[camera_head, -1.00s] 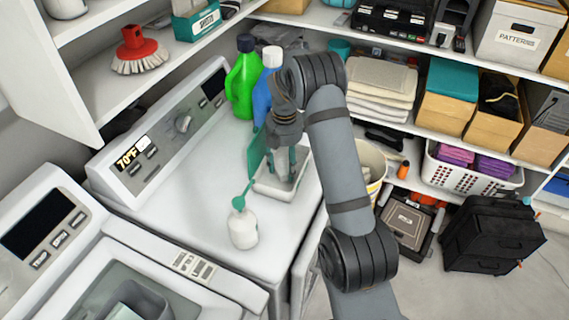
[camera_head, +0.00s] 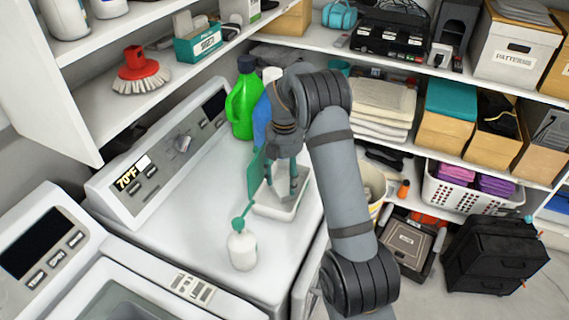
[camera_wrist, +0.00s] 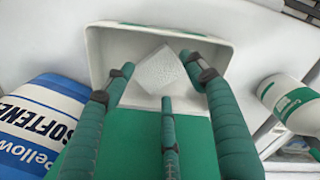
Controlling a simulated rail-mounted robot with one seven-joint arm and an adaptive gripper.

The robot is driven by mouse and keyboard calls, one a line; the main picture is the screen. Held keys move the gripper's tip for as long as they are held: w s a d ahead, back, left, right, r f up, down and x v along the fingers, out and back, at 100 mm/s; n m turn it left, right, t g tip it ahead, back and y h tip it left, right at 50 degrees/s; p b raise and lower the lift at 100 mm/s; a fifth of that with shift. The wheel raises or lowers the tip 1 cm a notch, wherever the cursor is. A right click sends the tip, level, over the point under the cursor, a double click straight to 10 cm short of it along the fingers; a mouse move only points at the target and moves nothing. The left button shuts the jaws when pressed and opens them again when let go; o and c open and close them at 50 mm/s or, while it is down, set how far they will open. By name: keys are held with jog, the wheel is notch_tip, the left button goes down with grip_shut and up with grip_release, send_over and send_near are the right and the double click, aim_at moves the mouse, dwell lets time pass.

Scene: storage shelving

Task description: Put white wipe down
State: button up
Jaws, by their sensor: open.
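The white wipe (camera_wrist: 161,70) is a small pale textured square. In the wrist view it lies inside a shallow white box (camera_wrist: 95,55), turned at an angle to the walls. The box has a green lid (camera_wrist: 130,135) swung open. In the head view the box (camera_head: 277,211) stands on the white appliance top. My gripper (camera_head: 281,188) points down into it. In the wrist view my three-fingered gripper (camera_wrist: 157,80) is open, its green fingers spread around the near side of the wipe. I cannot make out the wipe clearly in the head view.
The appliance control panel (camera_head: 165,155) rises at left. The appliance top left of the box is clear.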

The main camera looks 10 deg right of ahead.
aim_at(285, 188)
notch_tip(285, 188, up, 9)
jog(key=shift+f, duration=0.15)
dwell(1.1)
